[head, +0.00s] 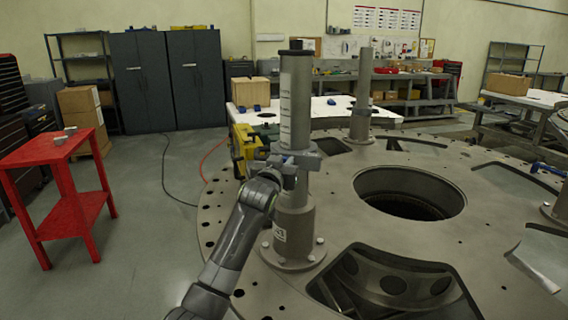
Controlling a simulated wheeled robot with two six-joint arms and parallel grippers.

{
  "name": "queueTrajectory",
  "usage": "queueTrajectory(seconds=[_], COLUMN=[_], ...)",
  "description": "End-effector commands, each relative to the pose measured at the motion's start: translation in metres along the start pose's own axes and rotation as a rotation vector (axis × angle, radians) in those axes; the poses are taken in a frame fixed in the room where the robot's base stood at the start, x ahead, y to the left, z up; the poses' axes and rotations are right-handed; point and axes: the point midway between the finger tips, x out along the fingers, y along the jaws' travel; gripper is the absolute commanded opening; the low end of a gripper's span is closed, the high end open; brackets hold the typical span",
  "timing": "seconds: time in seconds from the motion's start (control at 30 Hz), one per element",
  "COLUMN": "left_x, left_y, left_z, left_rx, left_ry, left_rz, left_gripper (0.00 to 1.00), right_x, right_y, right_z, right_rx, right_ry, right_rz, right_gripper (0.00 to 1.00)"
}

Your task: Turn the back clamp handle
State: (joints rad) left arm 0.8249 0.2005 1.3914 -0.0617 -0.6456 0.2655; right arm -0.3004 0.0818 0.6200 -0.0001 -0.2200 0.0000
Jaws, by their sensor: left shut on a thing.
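My left gripper (294,163) reaches up from the bottom and is in front of the near grey post (296,107). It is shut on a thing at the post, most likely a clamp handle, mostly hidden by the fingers. The post stands upright on a round bolted foot on the turret plate (335,190). A blue handle (548,168) lies at the plate's right edge, apart from the gripper. My right gripper is not in view.
A second grey post (361,97) stands farther back on the plate. The plate has a large central hole (408,193) and several cut-outs. A red stand (66,150) is at the left, with free floor between it and the plate. A white-topped table (312,108) is behind.

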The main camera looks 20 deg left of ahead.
Motion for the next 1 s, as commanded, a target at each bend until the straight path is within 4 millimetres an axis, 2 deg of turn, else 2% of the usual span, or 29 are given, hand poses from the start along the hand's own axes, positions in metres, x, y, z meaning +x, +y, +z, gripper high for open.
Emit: queueTrajectory(seconds=[0.27, 0.47, 1.0], left_x=[0.000, 0.000, 0.000], left_y=[0.000, 0.002, 0.009], left_z=[0.000, 0.000, 0.001], left_rx=[0.024, 0.111, 0.593], left_ry=[-0.001, -0.002, -0.002], left_rz=[0.000, 0.000, 0.001], left_gripper=[0.00, 0.00, 0.00], right_x=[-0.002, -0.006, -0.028], right_y=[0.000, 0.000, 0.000], right_z=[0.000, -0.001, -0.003], right_rx=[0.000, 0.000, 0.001], right_ry=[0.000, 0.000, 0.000], right_rz=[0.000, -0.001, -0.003], right_gripper=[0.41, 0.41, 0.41])
